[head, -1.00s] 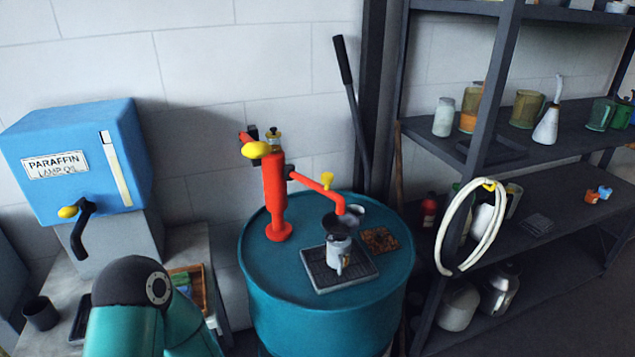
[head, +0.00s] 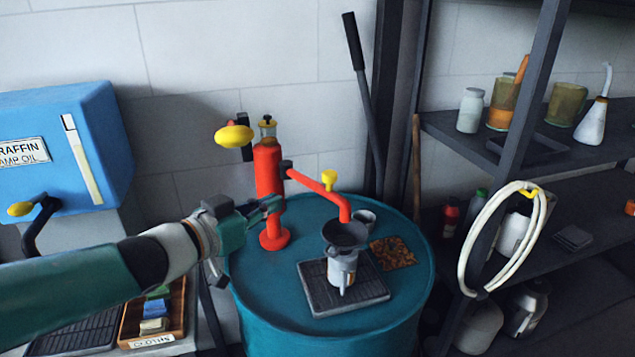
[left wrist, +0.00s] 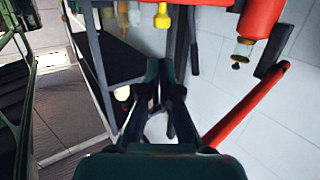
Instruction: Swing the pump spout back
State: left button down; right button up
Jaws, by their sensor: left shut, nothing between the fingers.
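The red pump (head: 269,185) stands on the teal drum (head: 270,325), with a yellow crank knob (head: 234,136). Its red spout (head: 312,184) reaches right, with a yellow tap on it, and its end is over a dark funnel (head: 345,234) in a grey can (head: 341,270). The can stands upright on a black drip tray (head: 314,300). My left gripper (head: 276,205) is shut and empty, beside or in front of the pump column; contact cannot be told. In the left wrist view, its fingers (left wrist: 160,68) are together and the pump (left wrist: 262,18) is at upper right. My right gripper is not in view.
A blue paraffin box (head: 65,150) with a tap is at left. A dark lever (head: 365,95) stands behind the drum. Shelves (head: 530,145) with jars and a hanging white hose (head: 470,235) are at right.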

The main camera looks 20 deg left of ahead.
pick_arm(q)
send_near(324, 178)
jog(key=x, duration=0.6)
jog(key=shift+d+r, duration=0.1)
jog(key=shift+d, duration=0.1)
jog(key=shift+w+d, duration=0.2)
jog(key=shift+w, duration=0.35)
jog(key=shift+a, duration=0.1)
